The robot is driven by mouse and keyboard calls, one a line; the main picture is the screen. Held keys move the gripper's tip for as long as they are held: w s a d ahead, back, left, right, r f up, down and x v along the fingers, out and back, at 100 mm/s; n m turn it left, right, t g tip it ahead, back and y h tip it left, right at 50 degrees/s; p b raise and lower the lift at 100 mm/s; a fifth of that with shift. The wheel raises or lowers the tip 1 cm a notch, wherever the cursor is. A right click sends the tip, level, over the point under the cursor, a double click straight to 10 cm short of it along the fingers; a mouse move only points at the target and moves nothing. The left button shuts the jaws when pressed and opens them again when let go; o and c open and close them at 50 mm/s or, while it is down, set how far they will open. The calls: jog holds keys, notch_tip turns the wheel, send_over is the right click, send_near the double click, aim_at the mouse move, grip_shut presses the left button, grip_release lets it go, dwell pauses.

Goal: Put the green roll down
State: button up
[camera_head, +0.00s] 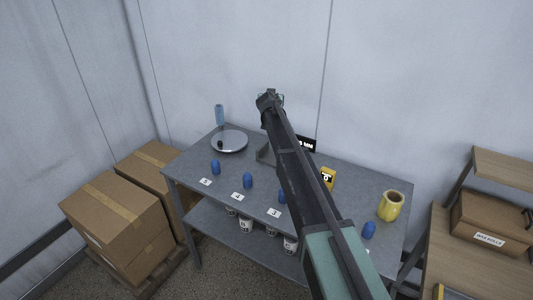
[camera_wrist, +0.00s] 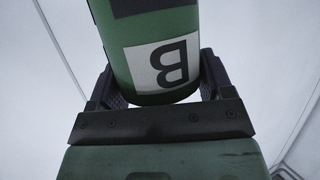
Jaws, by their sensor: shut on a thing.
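The green roll (camera_wrist: 150,32) fills the upper middle of the wrist view. It carries a black band and a white label with a black letter B, which appears upside down. My gripper (camera_wrist: 158,84) is shut on it, with one dark finger at each side. In the head view my gripper (camera_head: 270,98) is raised above the back of the grey table (camera_head: 330,212).
On the table are a round metal plate (camera_head: 230,140), several blue pieces, numbered cards, a yellow device (camera_head: 328,178) and a yellow jug (camera_head: 390,206). My arm hides the table's middle. Cardboard boxes (camera_head: 118,220) stand left; a wooden shelf (camera_head: 455,250) stands right.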

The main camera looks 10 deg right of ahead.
notch_tip(320, 180, down, 20)
jog(key=b, duration=2)
jog(key=shift+d+f, duration=0.1)
jog(key=shift+f, duration=0.15)
jog(key=shift+s, duration=0.1)
jog(key=o, duration=1)
jog(key=shift+r, duration=0.15)
jog(key=p+v, duration=0.5)
jog(key=v, duration=0.7)
jog(key=shift+r, duration=0.1)
